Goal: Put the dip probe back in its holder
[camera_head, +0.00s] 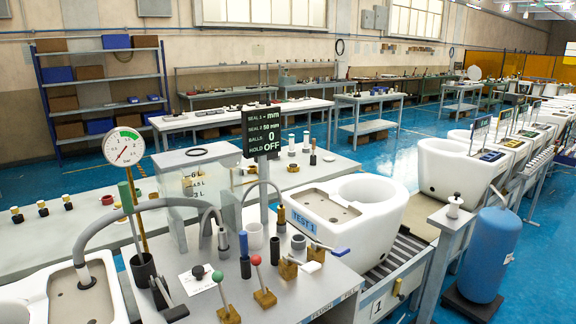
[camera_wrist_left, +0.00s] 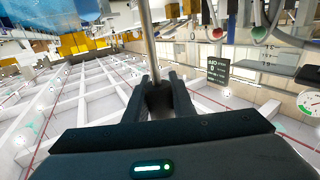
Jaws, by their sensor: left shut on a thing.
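My left gripper (camera_wrist_left: 160,92) shows in the left wrist view, with its two dark fingers shut on a slim grey rod (camera_wrist_left: 148,45). The rod runs up out of the picture, and its top end is out of view. I cannot tell for certain that it is the dip probe. Neither gripper shows in the head view. In the head view, a green-handled rod (camera_head: 126,196) leans in a dark round cup (camera_head: 143,268) on the near bench. I cannot tell which fitting there is the probe's holder.
A white toilet (camera_head: 363,215) stands on the conveyor to the right.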

